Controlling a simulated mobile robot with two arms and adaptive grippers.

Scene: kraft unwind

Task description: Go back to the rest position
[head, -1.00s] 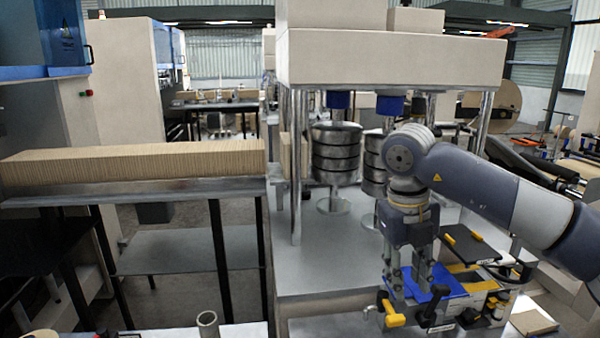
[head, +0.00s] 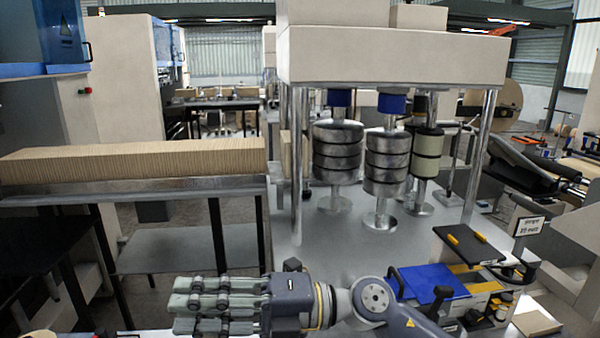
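My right gripper (head: 200,305) is at the bottom of the head view, with its grey-green fingers pointing left. Its arm comes in from the lower right. The fingers lie close together in side-by-side rows, and I see nothing held in them. Whether they are open or shut is unclear from this angle. The gripper is in front of the machine's grey base and apart from the blue plate (head: 432,283) on the small bench device to its right. My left gripper is not in view.
A beige machine (head: 395,58) with metal rollers (head: 387,165) on posts stands behind the gripper. A long brown stack (head: 130,163) lies on a metal table at left. A black plate (head: 468,246) and small sign (head: 528,226) are at right. The grey base (head: 340,248) has free room.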

